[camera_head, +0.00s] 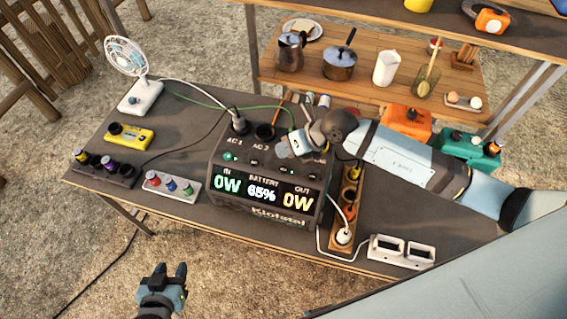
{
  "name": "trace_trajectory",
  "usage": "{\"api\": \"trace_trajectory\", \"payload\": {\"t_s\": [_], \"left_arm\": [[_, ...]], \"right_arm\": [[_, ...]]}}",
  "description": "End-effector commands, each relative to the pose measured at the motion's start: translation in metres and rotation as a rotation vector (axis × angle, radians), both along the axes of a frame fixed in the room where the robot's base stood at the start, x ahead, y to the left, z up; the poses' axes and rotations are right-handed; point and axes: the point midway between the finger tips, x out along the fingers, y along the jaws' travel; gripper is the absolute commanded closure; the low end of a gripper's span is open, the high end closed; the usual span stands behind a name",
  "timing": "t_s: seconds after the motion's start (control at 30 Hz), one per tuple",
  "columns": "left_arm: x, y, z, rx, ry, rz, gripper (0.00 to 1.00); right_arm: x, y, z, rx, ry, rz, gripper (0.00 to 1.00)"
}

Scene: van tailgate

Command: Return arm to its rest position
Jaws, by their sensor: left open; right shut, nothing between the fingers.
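My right arm (400,160) comes in from the right and reaches over the table. Its gripper (282,149) is shut and empty over the upper right of the black power station (265,216), near its sockets and buttons. Whether it touches the station cannot be told. The gripper and wrist hide part of the station's top. The display reads 0W in, battery 65%, 0W out. My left gripper (168,271) is open and empty, in front of the table's near edge at the bottom of the view.
The dark table (190,115) holds a fan (130,75), a yellow device (128,136), a white tray (171,187), a wooden power strip (347,205) and a white double box (402,252). Orange (404,123) and green (466,150) cases lie beyond my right arm. Shelves stand behind.

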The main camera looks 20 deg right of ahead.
Motion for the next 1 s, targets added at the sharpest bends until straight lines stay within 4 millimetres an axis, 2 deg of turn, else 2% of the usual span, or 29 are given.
{"api": "trace_trajectory", "payload": {"t_s": [0.03, 0.13, 0.67, 0.77, 0.83, 0.9, 1.0], "left_arm": [[0.0, 0.0, 0.008, 0.0, -0.001, 0.0, 0.57], [0.001, 0.0, 0.011, -0.001, -0.004, 0.0, 0.57], [-0.001, 0.0, 0.006, 0.001, 0.003, 0.0, 0.57], [-0.001, 0.0, 0.006, 0.001, 0.003, 0.0, 0.57], [0.0, 0.0, 0.006, 0.002, 0.002, 0.0, 0.57], [0.0, 0.001, 0.006, 0.002, 0.0, 0.001, 0.57], [0.001, 0.002, 0.007, 0.004, -0.003, 0.004, 0.57]], "right_arm": [[0.0, 0.0, 0.008, 0.0, 0.0, 0.0, 1.0], [0.0, 0.0, 0.011, 0.0, 0.0, 0.0, 1.0], [-0.002, 0.002, 0.009, 0.015, 0.005, -0.001, 1.0], [-0.013, 0.017, 0.011, 0.116, 0.041, -0.008, 1.0], [-0.025, 0.034, 0.016, 0.259, 0.089, -0.028, 1.0], [-0.039, 0.051, 0.025, 0.45, 0.155, -0.075, 1.0], [-0.051, 0.064, 0.043, 0.757, 0.26, -0.203, 1.0]]}}
